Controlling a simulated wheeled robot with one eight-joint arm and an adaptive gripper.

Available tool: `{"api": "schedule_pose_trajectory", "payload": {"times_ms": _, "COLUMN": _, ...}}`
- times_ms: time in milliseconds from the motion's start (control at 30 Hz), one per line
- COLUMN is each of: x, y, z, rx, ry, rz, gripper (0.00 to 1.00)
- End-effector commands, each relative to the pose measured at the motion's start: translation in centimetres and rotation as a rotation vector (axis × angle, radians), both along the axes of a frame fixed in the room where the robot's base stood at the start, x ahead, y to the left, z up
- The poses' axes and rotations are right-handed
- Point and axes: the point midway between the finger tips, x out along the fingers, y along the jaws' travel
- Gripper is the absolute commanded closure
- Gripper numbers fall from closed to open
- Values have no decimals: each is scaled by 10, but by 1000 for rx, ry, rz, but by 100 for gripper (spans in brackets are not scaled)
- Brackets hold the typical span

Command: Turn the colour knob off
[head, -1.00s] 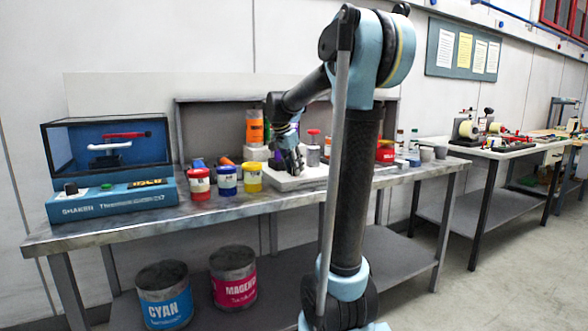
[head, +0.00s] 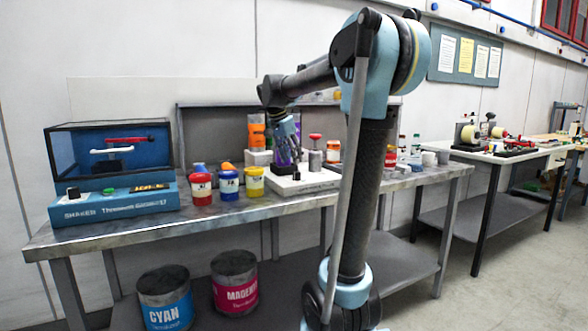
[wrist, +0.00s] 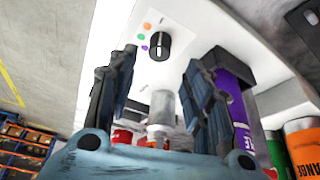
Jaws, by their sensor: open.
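The colour knob (wrist: 160,45) is a black round knob on a white panel, with orange, green and purple dots beside it on its left in the wrist view. A pale mark shows on its face; I cannot tell its setting surely. In the head view the knob (head: 297,177) stands on top of the white dispenser base (head: 310,184) on the bench. My gripper (head: 293,160) is above the base, pointing down. In the wrist view my gripper (wrist: 161,58) is open, its fingers apart on either side of the knob's line of sight, holding nothing and apparently not touching it.
A grey cylinder (head: 314,161) and a purple bottle (wrist: 232,92) stand close to my fingers. Red (head: 201,187), blue (head: 228,183) and yellow (head: 254,182) ink jars stand left of the base. A blue shaker (head: 115,203) is at the bench's left.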

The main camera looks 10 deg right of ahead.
Motion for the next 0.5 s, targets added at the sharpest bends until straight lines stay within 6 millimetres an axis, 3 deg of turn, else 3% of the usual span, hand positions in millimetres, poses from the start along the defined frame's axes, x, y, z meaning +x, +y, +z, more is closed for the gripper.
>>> {"api": "schedule_pose_trajectory", "payload": {"times_ms": 200, "x": -7, "y": 11, "z": 32, "rx": 0, "ry": 0, "rz": 1, "gripper": 54}}
{"api": "schedule_pose_trajectory", "payload": {"times_ms": 500, "x": -11, "y": 16, "z": 46, "rx": 0, "ry": 2, "rz": 1, "gripper": 54}}
